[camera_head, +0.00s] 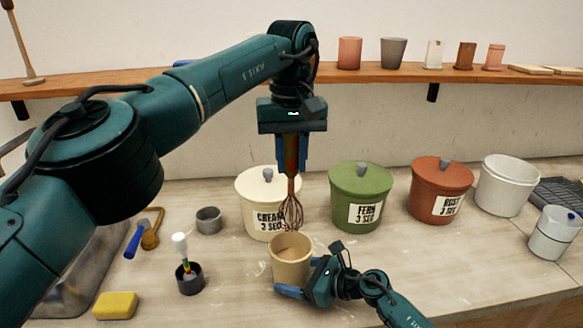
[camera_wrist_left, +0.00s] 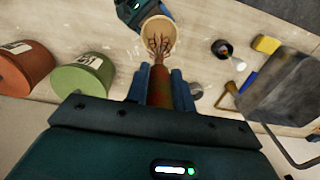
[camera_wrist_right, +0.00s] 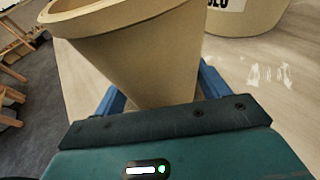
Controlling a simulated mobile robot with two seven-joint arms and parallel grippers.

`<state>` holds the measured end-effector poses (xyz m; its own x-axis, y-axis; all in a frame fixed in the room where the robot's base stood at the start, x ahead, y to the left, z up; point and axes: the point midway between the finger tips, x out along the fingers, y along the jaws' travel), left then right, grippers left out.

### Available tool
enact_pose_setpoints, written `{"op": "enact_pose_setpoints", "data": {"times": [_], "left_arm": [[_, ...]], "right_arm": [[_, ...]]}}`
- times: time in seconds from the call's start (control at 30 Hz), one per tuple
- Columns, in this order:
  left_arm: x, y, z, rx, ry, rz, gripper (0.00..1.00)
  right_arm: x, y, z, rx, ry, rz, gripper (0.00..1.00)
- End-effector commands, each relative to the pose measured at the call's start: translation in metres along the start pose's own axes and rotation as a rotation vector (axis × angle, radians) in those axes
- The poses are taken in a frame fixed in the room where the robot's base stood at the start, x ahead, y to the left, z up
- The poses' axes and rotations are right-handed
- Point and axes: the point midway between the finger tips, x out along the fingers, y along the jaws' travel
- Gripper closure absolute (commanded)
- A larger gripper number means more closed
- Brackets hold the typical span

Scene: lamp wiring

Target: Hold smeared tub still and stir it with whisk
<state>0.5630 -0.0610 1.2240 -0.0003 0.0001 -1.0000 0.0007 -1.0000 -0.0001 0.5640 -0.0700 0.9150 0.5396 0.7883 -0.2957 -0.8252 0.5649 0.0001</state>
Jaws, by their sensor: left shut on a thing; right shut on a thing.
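The tan tub (camera_head: 290,266) stands on the worktop in front of the cream bin, with pale brown stuff inside. My right gripper (camera_head: 304,288) is shut on its lower part, with blue fingers on either side; the tub's wall also fills the right wrist view (camera_wrist_right: 135,60). My left gripper (camera_head: 291,158) points down above the tub and is shut on the whisk's reddish handle (camera_wrist_left: 159,88). The whisk (camera_head: 291,212) hangs upright, its wire end over or just at the tub's rim. In the left wrist view the wires overlap the tub's mouth (camera_wrist_left: 172,38); their depth is unclear.
Lidded cream (camera_head: 254,190), green (camera_head: 360,200) and rust (camera_head: 440,192) bins stand behind. A yellow sponge (camera_head: 116,306), a dark cup with a brush (camera_head: 189,278) and a grey cup (camera_head: 209,220) lie left.

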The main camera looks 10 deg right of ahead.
Motion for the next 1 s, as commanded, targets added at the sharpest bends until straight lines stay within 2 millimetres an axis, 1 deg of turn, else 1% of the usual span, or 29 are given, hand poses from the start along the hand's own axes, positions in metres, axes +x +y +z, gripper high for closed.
{"op": "enact_pose_setpoints", "data": {"times": [0.43,0.47,0.5,0.77,1.0], "left_arm": [[-0.0015,0.0002,0.0002,0.001,0.0,0.0,1.0],[-0.0015,0.0002,0.0002,0.001,0.0,0.0,1.0],[-0.0014,0.0002,0.0002,0.001,0.0,0.001,1.0],[-0.0014,0.0001,0.0001,0.0,0.0,0.001,1.0],[-0.0013,0.0001,0.0001,0.0,0.0,0.0,1.0]], "right_arm": [[-0.0001,-0.0004,0.0011,-0.001,-0.002,-0.001,0.53],[0.0,-0.0004,0.0011,-0.001,-0.002,-0.001,0.25],[0.0,-0.0003,0.0011,-0.001,-0.002,-0.001,0.22],[0.0,-0.0001,0.0006,0.0,-0.001,0.0,0.01],[-0.0008,-0.0001,0.0002,0.0,0.0,0.0,0.01]]}}
